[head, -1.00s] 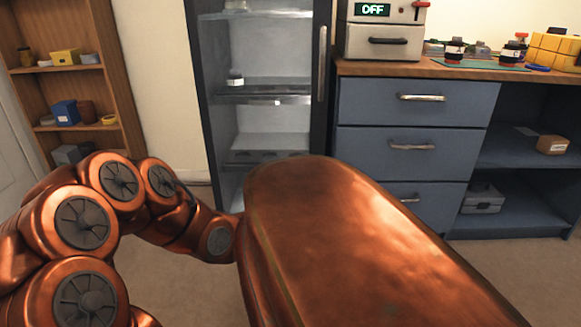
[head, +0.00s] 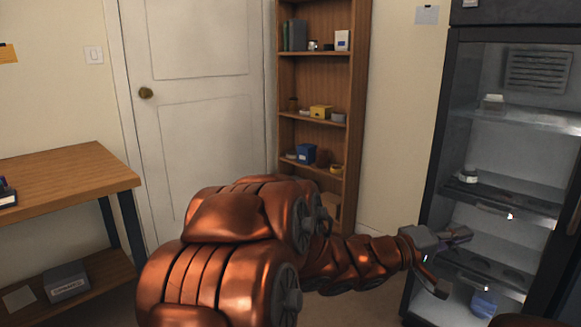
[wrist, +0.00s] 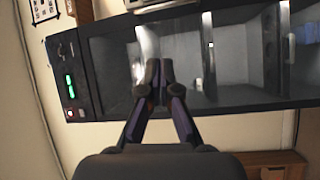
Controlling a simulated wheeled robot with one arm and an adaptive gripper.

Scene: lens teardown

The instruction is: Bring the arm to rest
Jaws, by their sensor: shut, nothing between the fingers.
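My copper arm reaches right across the lower middle of the head view. My gripper (head: 458,262) is at its end, in front of the tall dark cabinet with shelves (head: 450,150). In the wrist view my gripper (wrist: 153,75) has its fingertips together with nothing between them, and the same cabinet (wrist: 105,75) lies beyond it, turned sideways. I cannot tell the exact gap between the fingertips and the cabinet.
Jars stand on the cabinet's shelves, one a small white-lidded jar (head: 468,175). A wooden bookshelf (head: 285,75) holds several small boxes. A closed white door (head: 200,120) is behind my arm. A wooden bench (head: 70,180) stands at the left.

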